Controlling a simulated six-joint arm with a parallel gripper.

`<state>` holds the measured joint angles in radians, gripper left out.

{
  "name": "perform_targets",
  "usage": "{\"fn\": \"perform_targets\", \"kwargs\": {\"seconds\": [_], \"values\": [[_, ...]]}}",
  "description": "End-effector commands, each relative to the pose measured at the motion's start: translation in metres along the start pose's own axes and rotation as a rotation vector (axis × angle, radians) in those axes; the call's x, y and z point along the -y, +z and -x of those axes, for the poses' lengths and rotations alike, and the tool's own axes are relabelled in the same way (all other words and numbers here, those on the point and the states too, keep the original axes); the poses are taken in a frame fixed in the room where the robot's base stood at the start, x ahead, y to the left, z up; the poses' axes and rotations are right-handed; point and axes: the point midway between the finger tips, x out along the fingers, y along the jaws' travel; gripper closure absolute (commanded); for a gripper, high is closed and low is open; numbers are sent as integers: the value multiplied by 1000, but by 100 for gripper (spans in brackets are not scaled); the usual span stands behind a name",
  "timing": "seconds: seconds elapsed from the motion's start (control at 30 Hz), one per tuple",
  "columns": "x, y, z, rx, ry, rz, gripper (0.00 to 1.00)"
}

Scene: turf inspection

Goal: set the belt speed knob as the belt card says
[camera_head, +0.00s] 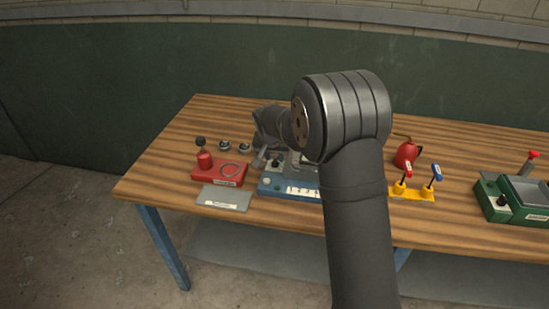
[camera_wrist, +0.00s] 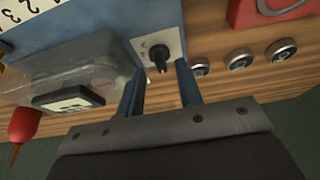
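A black knob (camera_wrist: 158,58) sits on a small white plate on a blue unit (camera_wrist: 100,22). The unit also shows in the head view (camera_head: 270,188), partly behind my arm. In the wrist view, my gripper (camera_wrist: 160,68) is open, its two blue fingers apart with their tips at either side of the knob. I cannot tell whether they touch it. A clear cover on the unit has a black-framed white card (camera_wrist: 68,104) beside it; its print is unreadable. Numbered white labels (camera_wrist: 25,10) lie on the unit. None is identifiable as the belt card.
A red unit (camera_head: 218,173) with a black-knobbed lever and a grey plate (camera_head: 222,198) are left of the blue unit. Round silver parts (camera_wrist: 240,58) sit nearby.

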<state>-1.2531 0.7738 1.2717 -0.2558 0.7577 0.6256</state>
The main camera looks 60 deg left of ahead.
Motion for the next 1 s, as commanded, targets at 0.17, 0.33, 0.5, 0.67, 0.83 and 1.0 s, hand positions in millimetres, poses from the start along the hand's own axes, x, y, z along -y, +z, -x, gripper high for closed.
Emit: {"fn": "perform_targets", "kwargs": {"seconds": [0.17,0.33,0.5,0.67,0.83,1.0], "values": [[0,0,-13,-1,-1,0,67],[0,0,-16,-1,-1,0,67],[0,0,-16,-1,-1,0,73],[0,0,-15,-1,-1,0,100],[0,0,-15,0,0,-2,100],[1,0,-16,0,10,-26,100]]}}
